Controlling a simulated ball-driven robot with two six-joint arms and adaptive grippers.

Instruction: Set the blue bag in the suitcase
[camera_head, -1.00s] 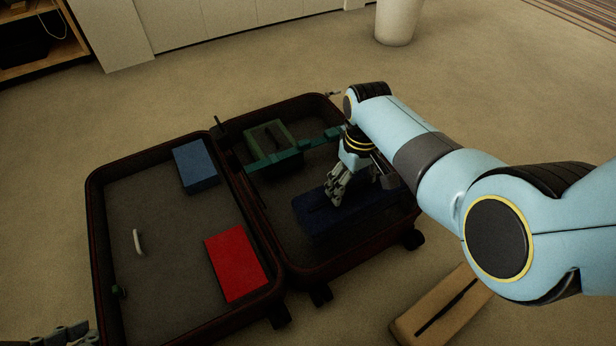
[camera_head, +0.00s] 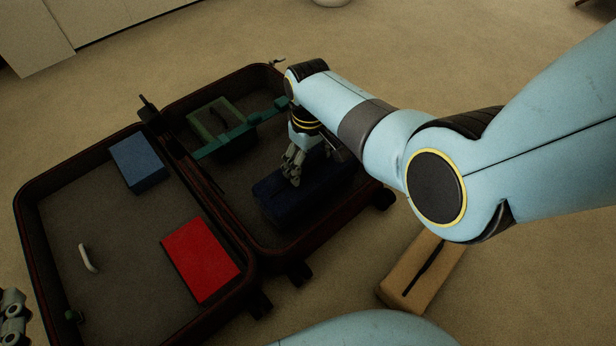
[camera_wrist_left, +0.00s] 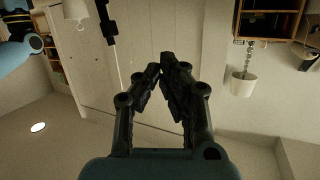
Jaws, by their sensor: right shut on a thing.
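The blue bag (camera_head: 274,206) is a dark navy block lying in the right half of the open suitcase (camera_head: 327,231). My right gripper (camera_head: 293,176) is above it, fingers down and shut at its top. The fingers and arm cover part of the bag's top and far end. I cannot tell whether the bag touches the suitcase floor.
A green bag (camera_head: 215,119) lies at the back of the right half, near a green strap (camera_head: 232,137). A blue box (camera_head: 139,162) and a red box (camera_head: 201,260) lie in the left half with a white handle-like piece (camera_head: 87,258). A tan bag (camera_head: 420,272) lies on the floor.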

